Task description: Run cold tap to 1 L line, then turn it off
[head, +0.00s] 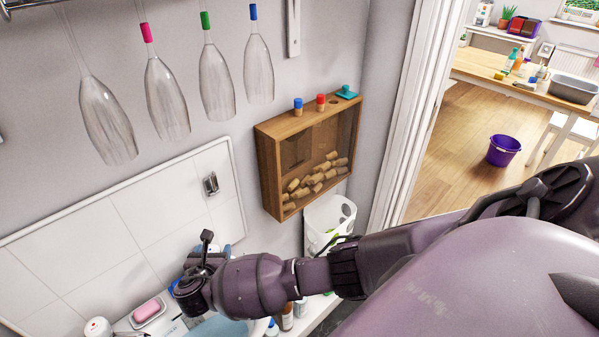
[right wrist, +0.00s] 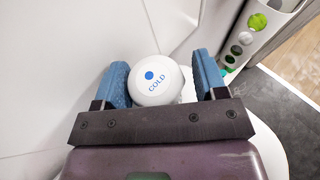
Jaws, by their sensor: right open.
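The cold tap's round white knob (right wrist: 155,82), marked COLD with a blue dot, shows in the right wrist view. My right gripper (right wrist: 160,68) is open, with one blue finger pad on each side of the knob. In the head view my right gripper (head: 203,266) is over the basin area and hides this knob. A second white knob (head: 98,327) shows at the bottom left. No measuring line or running water is visible. My left gripper is not in view.
A pink soap (head: 147,309) lies in a dish near the tiled wall (head: 110,235). Bottles (head: 287,317) stand below my arm. A white basket (head: 330,219) is beyond. A wooden cork box (head: 265,170) and hanging glasses (head: 166,100) are on the wall above.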

